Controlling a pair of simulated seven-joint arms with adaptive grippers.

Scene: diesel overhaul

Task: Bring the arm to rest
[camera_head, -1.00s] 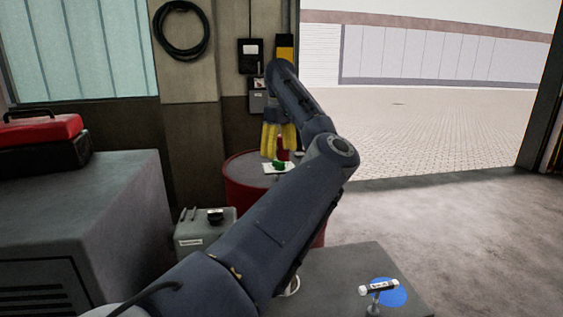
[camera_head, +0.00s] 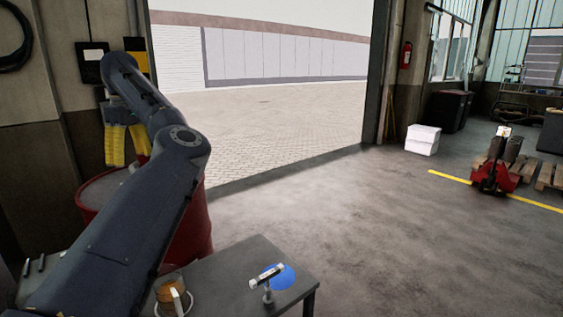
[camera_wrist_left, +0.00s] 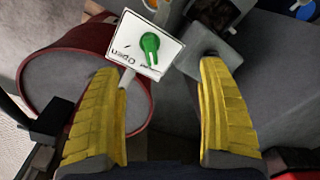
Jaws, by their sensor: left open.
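My left gripper (camera_head: 127,146) has yellow ribbed fingers and hangs over the red drum (camera_head: 197,232) by the wall, with my bent arm in front. In the left wrist view, its two fingers (camera_wrist_left: 160,70) stand wide apart with nothing held between them. A white plate (camera_wrist_left: 133,33) marked "Open" with a green knob (camera_wrist_left: 150,47) shows beyond the fingertips; the fingers look clear of the knob. The red drum also shows at the left of the wrist view (camera_wrist_left: 40,58). My right gripper is not in view.
A small grey table (camera_head: 233,292) at the front holds a blue disc (camera_head: 284,278), a T-shaped tool (camera_head: 267,278) and an orange-brown round part (camera_head: 168,291). A red pallet truck (camera_head: 494,178) and a white box (camera_head: 422,140) stand farther off.

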